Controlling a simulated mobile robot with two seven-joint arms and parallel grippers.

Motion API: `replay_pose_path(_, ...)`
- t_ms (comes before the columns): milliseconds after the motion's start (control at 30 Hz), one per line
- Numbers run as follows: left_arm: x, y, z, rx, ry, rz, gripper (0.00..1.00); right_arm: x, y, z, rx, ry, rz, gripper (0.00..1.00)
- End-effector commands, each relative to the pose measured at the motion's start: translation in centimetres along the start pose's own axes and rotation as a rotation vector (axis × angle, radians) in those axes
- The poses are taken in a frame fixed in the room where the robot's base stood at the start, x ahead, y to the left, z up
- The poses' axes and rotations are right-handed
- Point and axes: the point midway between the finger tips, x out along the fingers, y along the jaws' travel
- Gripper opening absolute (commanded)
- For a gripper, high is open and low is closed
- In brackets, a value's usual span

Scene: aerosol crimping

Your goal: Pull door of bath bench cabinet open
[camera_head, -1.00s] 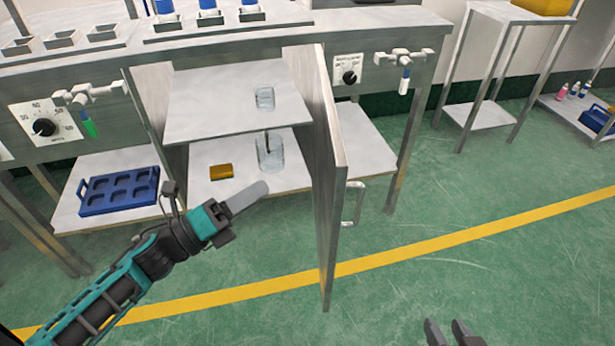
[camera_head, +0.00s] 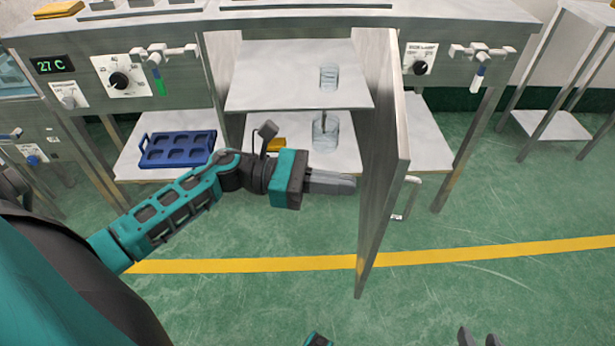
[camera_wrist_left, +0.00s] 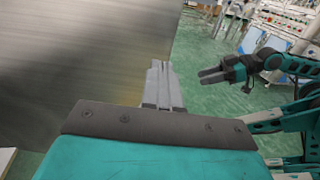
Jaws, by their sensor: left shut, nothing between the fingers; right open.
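The bath bench cabinet door (camera_head: 380,170) stands swung open, out from the bench, with its handle (camera_head: 406,197) on the right-hand face. My left gripper (camera_head: 354,185) is shut and empty, its fingertips close to the door's inner face; I cannot tell whether they touch. In the left wrist view the shut fingers (camera_wrist_left: 160,66) lie beside the grey door panel (camera_wrist_left: 70,60). My right gripper (camera_head: 478,338) is open at the bottom edge of the head view, away from the door; it also shows in the left wrist view (camera_wrist_left: 204,77).
Inside the cabinet, shelves hold two glass beakers (camera_head: 326,130) and a yellow block, partly hidden by my left arm. A blue tray (camera_head: 178,149) lies on a lower shelf to the left. Green floor with a yellow line (camera_head: 480,254) is clear on the right.

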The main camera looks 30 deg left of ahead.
Motion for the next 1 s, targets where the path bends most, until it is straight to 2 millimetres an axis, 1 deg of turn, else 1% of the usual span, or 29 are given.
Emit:
replay_pose_path(33, 1.1, 0.0, 0.1, 0.002, -0.004, -0.002, 0.0, 0.0, 0.0, 0.0, 0.0, 0.0, -0.001, 0.4)
replay_pose_path(100, 2.3, 0.0, 0.1, 0.001, -0.003, 0.0, 0.0, 0.0, 0.0, 0.0, 0.0, 0.0, -0.001, 0.4)
replay_pose_path(200, 3.6, 0.0, 0.1, -0.001, -0.002, 0.0, 0.0, 0.0, -0.1, 0.0, 0.0, 0.0, -0.001, 0.4)
replay_pose_path(300, 4.4, 0.0, 0.0, -0.001, -0.002, 0.001, 0.0, 0.0, -0.1, 0.0, 0.0, 0.001, -0.002, 0.4)
replay_pose_path(467, 4.9, 0.0, 0.0, -0.003, 0.0, 0.0, 0.0, 0.0, -0.1, -0.1, 0.0, 0.002, -0.002, 0.4)
replay_pose_path(733, 4.9, 0.0, 0.0, -0.003, 0.0, 0.001, 0.0, 0.0, -0.1, -0.2, 0.001, 0.003, -0.003, 0.4)
replay_pose_path(833, 5.5, -0.1, 0.0, -0.005, -0.001, 0.012, 0.0, -0.1, -0.1, -0.4, 0.002, 0.005, -0.003, 0.4)
replay_pose_path(933, 7.1, -0.1, 0.1, -0.008, -0.002, 0.045, 0.0, -0.3, -0.2, -0.8, 0.003, 0.011, -0.002, 0.4)
replay_pose_path(1000, 8.8, -0.1, 0.2, -0.008, -0.002, 0.082, 0.0, -0.5, -0.2, -1.2, 0.004, 0.015, 0.0, 0.4)
